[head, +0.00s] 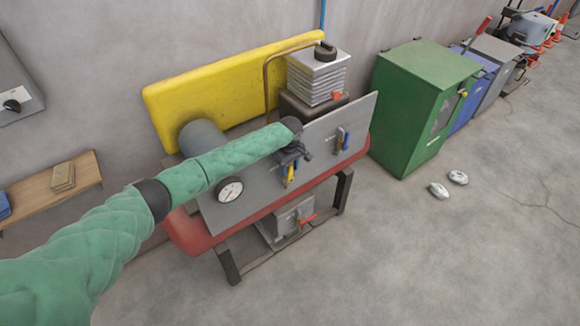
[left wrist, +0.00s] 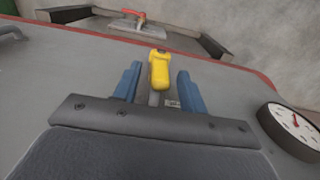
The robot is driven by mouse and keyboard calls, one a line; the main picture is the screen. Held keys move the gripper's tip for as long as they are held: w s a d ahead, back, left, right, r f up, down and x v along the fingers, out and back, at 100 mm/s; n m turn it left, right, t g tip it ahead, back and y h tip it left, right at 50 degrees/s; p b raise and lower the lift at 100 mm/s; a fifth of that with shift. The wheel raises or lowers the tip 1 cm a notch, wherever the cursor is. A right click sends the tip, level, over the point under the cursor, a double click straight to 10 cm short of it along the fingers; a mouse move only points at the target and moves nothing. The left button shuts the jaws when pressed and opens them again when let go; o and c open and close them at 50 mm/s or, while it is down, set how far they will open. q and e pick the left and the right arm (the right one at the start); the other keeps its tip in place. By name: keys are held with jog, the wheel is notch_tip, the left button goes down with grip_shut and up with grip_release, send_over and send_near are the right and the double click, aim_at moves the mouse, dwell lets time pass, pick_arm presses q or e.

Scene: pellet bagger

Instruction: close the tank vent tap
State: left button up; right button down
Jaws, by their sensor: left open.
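A tap with a yellow lever handle (head: 290,175) is on the grey sloping panel (head: 322,135) of the bench. My left gripper (head: 293,158) is at this tap and covers part of it in the head view. In the left wrist view the yellow handle (left wrist: 159,70) stands between the two blue fingers of my left gripper (left wrist: 158,80), with a gap on each side. The gripper is open. A second tap (head: 341,140) with a blue and orange part is farther right on the panel. The tap labels are too small to read. My right gripper is out of view.
A round gauge (head: 229,190) is left of the yellow tap; it also shows in the left wrist view (left wrist: 294,130). A red-handled grey box (head: 288,222) is under the bench. A green cabinet (head: 408,100) stands right of it.

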pick_arm(q)
grip_shut()
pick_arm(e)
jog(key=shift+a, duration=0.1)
